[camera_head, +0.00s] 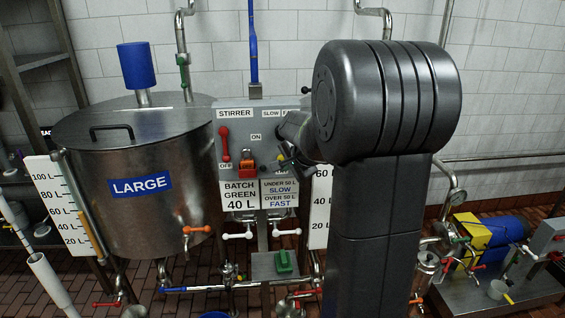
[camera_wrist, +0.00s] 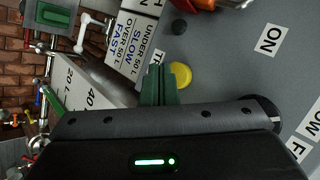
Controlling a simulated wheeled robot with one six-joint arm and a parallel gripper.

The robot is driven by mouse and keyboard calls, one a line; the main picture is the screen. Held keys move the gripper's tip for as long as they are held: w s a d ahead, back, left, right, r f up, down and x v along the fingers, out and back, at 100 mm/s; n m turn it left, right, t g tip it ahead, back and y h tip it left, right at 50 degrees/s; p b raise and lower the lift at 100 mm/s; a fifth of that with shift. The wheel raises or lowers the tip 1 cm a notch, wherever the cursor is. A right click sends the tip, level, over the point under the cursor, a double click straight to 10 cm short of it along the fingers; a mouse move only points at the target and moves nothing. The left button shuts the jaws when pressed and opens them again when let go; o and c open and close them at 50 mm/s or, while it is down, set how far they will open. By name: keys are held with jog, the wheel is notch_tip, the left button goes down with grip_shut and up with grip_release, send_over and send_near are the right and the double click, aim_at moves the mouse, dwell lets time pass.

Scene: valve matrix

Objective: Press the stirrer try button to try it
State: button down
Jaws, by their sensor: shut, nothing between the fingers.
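The stirrer panel (camera_head: 232,135) is a grey board marked STIRRER, with ON and OFF labels. In the wrist view a round yellow button (camera_wrist: 181,74) sits on the panel beside a partly covered label starting "TR". My gripper (camera_wrist: 160,70) is shut and empty, its green fingertips just beside the button and overlapping its edge in the picture. Whether they touch it I cannot tell. In the head view my arm covers the panel's right part and most of my gripper (camera_head: 292,160).
A red lever (camera_head: 224,143) and an orange-red switch (camera_head: 247,162) are on the panel left of my gripper. A dark knob (camera_wrist: 266,108) is partly hidden behind my gripper. A large steel tank (camera_head: 140,190) stands left; white-handled valves (camera_head: 238,235) lie below.

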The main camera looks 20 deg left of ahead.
jog(key=shift+s+d+b, duration=0.1)
jog(key=shift+s+d, duration=0.35)
jog(key=shift+s, duration=0.25)
jog(key=shift+s+d+b, duration=0.15)
jog(key=shift+s+d, duration=0.25)
jog(key=shift+s, duration=0.3)
jog(key=shift+s+d+b, duration=0.1)
jog(key=shift+s+d, duration=0.35)
jog(key=shift+s, duration=0.25)
jog(key=shift+w, duration=0.1)
jog(key=s+d, duration=0.2)
jog(key=s, duration=0.1)
jog(key=shift+s, duration=0.25)
jog(key=shift+w+a, duration=0.1)
jog(key=shift+w, duration=0.05)
